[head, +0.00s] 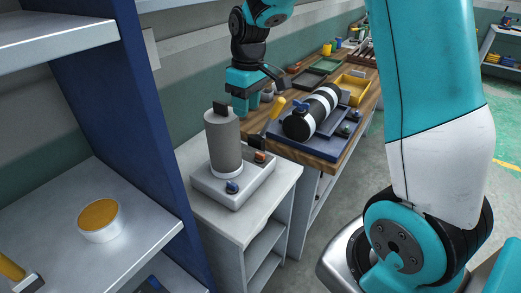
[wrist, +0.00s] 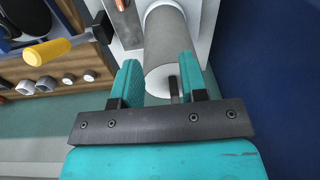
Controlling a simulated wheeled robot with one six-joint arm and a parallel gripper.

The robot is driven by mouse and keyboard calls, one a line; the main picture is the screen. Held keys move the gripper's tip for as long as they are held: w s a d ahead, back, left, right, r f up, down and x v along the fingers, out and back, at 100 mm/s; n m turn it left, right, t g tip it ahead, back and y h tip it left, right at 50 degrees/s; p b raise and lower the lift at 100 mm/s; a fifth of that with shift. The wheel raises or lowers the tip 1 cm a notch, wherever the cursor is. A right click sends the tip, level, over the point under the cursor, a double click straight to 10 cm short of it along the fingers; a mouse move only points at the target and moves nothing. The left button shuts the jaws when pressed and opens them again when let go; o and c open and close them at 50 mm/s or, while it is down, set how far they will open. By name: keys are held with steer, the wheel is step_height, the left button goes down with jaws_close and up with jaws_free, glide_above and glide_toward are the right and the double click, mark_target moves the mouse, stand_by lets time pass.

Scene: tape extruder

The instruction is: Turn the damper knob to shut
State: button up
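A grey upright cylinder (head: 222,143) stands on a white base (head: 210,188) with a blue knob (head: 232,187) and an orange-red knob (head: 260,156). A dark flat tab (head: 220,108) stands up from its top and may be the damper knob; no label shows. In the wrist view the tab (wrist: 173,88) lies between the fingers, closer to the right one, over the cylinder's pale top (wrist: 162,80). My gripper (head: 243,106) is open, fingers down, just behind and right of the cylinder top in the head view. In the wrist view my gripper (wrist: 160,62) holds nothing; contact with the tab cannot be told.
A black cylinder with white bands (head: 312,112) lies on a blue tray (head: 310,148) on the wooden bench. A yellow-handled lever (head: 275,110) rises near my gripper; its handle (wrist: 46,50) shows in the wrist view. A blue shelf upright (head: 130,130) stands at left.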

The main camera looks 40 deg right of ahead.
glide_above(260, 153)
step_height(260, 153, down, 3)
steer(key=shift+m+h, duration=0.3)
step_height(260, 153, down, 17)
steer(key=shift+s+f+p, duration=0.1)
steer(key=shift+f+p, duration=0.1)
steer(key=shift+p, duration=0.85)
jaws_close()
